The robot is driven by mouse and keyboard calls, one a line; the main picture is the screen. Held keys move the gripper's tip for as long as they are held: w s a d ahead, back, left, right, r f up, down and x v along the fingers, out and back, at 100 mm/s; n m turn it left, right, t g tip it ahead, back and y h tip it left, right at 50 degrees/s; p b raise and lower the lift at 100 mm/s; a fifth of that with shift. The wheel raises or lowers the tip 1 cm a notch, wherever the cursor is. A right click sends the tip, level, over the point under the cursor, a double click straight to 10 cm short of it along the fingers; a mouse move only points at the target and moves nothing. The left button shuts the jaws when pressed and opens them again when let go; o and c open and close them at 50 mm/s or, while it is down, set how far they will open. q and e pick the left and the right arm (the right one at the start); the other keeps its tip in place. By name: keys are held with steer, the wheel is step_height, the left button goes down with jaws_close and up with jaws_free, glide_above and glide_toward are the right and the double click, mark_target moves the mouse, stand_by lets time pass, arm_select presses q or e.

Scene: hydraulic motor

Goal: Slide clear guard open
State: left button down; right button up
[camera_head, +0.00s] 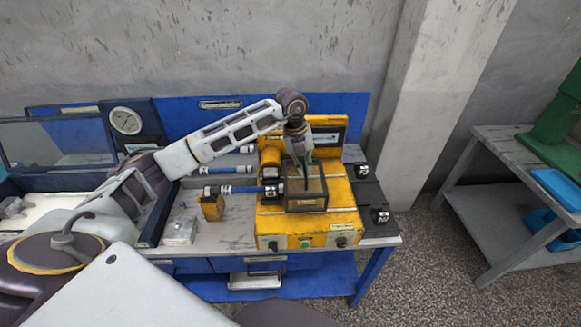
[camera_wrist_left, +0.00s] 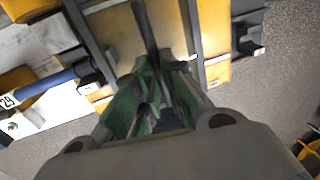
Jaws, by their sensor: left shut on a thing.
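The clear guard (camera_head: 308,197) is a see-through box with dark edges on the yellow machine (camera_head: 285,228) on the bench. My left gripper (camera_head: 305,178) reaches down onto the guard from above. In the left wrist view, the green fingers of my left gripper (camera_wrist_left: 150,88) are shut on a dark upright bar (camera_wrist_left: 144,28), which looks like the guard's handle. Dark frame edges of the guard (camera_wrist_left: 194,45) run on both sides of it, with yellow machine surface behind. The fingers hide the grasped end of the bar. My right gripper is in neither view.
A blue shaft (camera_head: 232,190) lies left of the guard, beside a small yellow block (camera_head: 212,207). Dark blocks with white labels (camera_head: 380,214) stand at the machine's right. A blue back panel (camera_head: 220,110) rises behind. A grey side table (camera_head: 500,160) stands apart at right.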

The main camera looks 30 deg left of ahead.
mark_target(322, 177)
arm_select(q)
steer(key=w+d, duration=0.1)
steer(key=d, duration=0.1)
steer(key=w+d, duration=0.2)
steer(key=d, duration=0.1)
steer(key=shift+w+d+b, duration=0.2)
steer(key=shift+d+b, duration=0.1)
steer(key=shift+b, duration=0.05)
steer(key=c, duration=1.5)
jaws_free()
steer(key=shift+s+a+r, duration=0.2)
steer(key=shift+a+r, duration=0.15)
steer(key=shift+r, duration=1.6)
steer(key=shift+s+a+r, duration=0.2)
steer(key=shift+a+r, duration=0.1)
steer(key=shift+r, duration=1.7)
steer(key=shift+s+a+r, duration=0.2)
steer(key=shift+a+r, duration=0.15)
steer(key=shift+r, duration=1.6)
